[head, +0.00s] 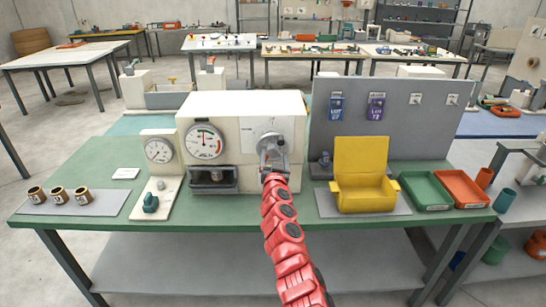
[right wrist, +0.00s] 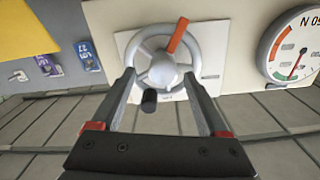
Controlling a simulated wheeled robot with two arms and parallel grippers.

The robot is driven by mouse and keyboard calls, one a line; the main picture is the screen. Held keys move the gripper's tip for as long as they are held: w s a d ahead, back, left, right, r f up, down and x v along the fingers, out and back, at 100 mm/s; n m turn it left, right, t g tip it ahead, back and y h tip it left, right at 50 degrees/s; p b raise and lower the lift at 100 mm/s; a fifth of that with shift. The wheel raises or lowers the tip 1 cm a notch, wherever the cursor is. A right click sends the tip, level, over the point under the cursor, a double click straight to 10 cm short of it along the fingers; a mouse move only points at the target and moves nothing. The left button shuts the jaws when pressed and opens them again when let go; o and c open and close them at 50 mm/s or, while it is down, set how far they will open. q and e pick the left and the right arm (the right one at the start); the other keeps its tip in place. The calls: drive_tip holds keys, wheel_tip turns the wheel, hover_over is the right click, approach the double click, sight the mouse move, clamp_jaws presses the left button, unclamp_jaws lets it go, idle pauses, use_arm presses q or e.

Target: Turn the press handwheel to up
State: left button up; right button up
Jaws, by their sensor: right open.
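The press (head: 240,108) is a cream box on the green table. Its grey handwheel (head: 268,143) sits on the right of its front, mostly hidden by my right gripper (head: 272,161) in the head view. In the right wrist view the handwheel (right wrist: 162,69) shows a round rim, a hub, an orange bar (right wrist: 178,36) and a dark knob (right wrist: 149,101). That view is turned over relative to the head view. My right gripper (right wrist: 159,78) is open, its fingers to either side of the wheel's lower part. I cannot tell whether they touch it. My left gripper is out of view.
A dial gauge (head: 205,141) is on the press left of the wheel, with a smaller gauge (head: 159,150) beside it. A yellow bin (head: 362,190) stands to the right, before a grey panel (head: 420,125). Green (head: 428,191) and orange trays (head: 461,188) lie further right.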

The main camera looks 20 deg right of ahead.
drive_tip(key=shift+w, duration=0.85)
clamp_jaws()
